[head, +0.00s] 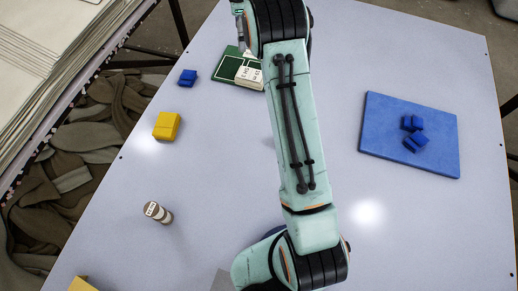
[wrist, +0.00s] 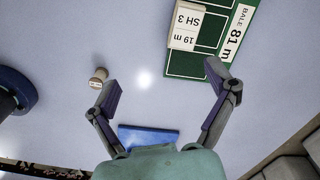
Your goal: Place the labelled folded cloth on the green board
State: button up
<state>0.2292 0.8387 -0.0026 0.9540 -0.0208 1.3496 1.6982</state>
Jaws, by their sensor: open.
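The labelled folded cloth (head: 248,77) is a small pale block with dark print. In the head view it lies at the near right part of the green board (head: 228,68), partly beside my arm. In the wrist view the cloth (wrist: 185,25) shows the print "SH 3" and "19 m" and overlaps the left edge of the green board (wrist: 186,65), which has a white-lined grid and a "BALE 81 m" strip. My gripper (wrist: 165,82) is open, its fingers wide apart with nothing between them. The cloth is beyond the fingertips, apart from them. In the head view the fingers are hidden.
A blue cloth (head: 187,77), a yellow cloth (head: 166,125) and a labelled cylinder (head: 158,212) stand on the left. A blue board (head: 385,130) with small blue pieces (head: 413,123) lies on the right. Another yellow item (head: 82,285) is at the near edge. Clear tabletop lies between.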

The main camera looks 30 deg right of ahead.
jog(key=s+a+r+n, duration=0.5)
jog(key=s+r+n, duration=0.2)
jog(key=s, duration=0.2)
jog(key=s+a+f+n, duration=0.1)
jog(key=s+a+n, duration=0.3)
jog(key=s+n, duration=0.4)
jog(key=s+a+f+n, duration=0.2)
jog(key=s+n, duration=0.6)
jog(key=s, duration=1.1)
jog(key=shift+s+a+f+y, duration=0.2)
jog(key=shift+s+a+y, duration=0.2)
jog(key=shift+a, duration=0.6)
